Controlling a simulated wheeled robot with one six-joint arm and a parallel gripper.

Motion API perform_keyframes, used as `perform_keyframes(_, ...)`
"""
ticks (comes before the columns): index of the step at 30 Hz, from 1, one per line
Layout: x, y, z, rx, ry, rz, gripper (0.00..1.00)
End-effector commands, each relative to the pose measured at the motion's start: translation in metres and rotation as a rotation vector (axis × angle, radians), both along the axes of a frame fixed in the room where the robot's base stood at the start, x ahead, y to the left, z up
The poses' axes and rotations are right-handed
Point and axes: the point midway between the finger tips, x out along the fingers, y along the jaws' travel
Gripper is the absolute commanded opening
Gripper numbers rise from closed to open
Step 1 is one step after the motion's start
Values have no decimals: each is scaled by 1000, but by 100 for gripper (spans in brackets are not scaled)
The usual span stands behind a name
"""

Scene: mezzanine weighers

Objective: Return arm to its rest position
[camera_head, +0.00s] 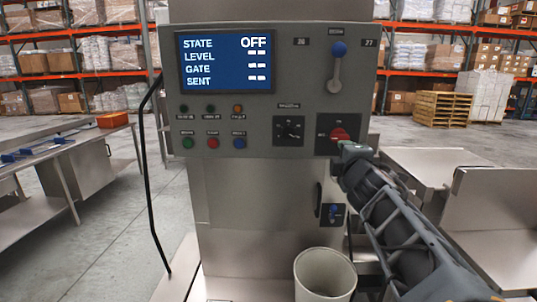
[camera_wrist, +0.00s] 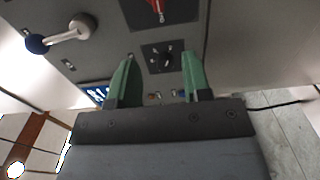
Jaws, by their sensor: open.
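My arm (camera_head: 405,225) reaches in from the lower right in the head view. My gripper (camera_head: 352,150) is in front of the grey control panel (camera_head: 225,120), just below and right of the red rotary switch (camera_head: 339,134). In the wrist view my gripper (camera_wrist: 157,58) has its two green fingers apart with nothing between them. The black selector knob (camera_wrist: 160,60) shows in the gap behind them, and the red switch (camera_wrist: 156,8) is at the top edge. Whether a finger touches the panel I cannot tell.
A blue-knobbed lever (camera_head: 337,68) is at the panel's upper right. The screen (camera_head: 226,62) reads STATE OFF, with dashes below. A pale bucket (camera_head: 325,275) stands below the panel. Steel benches (camera_head: 85,170) are at left, a steel tray (camera_head: 425,165) at right. A black cable (camera_head: 147,180) hangs left.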

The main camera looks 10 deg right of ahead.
Motion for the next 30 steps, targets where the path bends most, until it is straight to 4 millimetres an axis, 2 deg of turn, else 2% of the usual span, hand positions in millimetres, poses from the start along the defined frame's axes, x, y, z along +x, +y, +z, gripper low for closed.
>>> perform_keyframes(2,-2,-7,-5,60,9,-40,45)
perform_keyframes(4,-6,-20,-22,195,37,-121,45)
perform_keyframes(6,-17,-33,-58,400,90,-243,45)
perform_keyframes(8,-32,-34,-92,609,148,-358,45)
perform_keyframes(9,-44,-28,-115,744,197,-432,45)
perform_keyframes(12,-75,-1,-166,1028,332,-594,45)
perform_keyframes(16,-118,45,-211,1282,518,-761,45)
perform_keyframes(20,-153,88,-233,1414,686,-853,45)
perform_keyframes(24,-171,119,-234,1443,789,-833,45)
perform_keyframes(30,-172,124,-230,1433,797,-810,45)
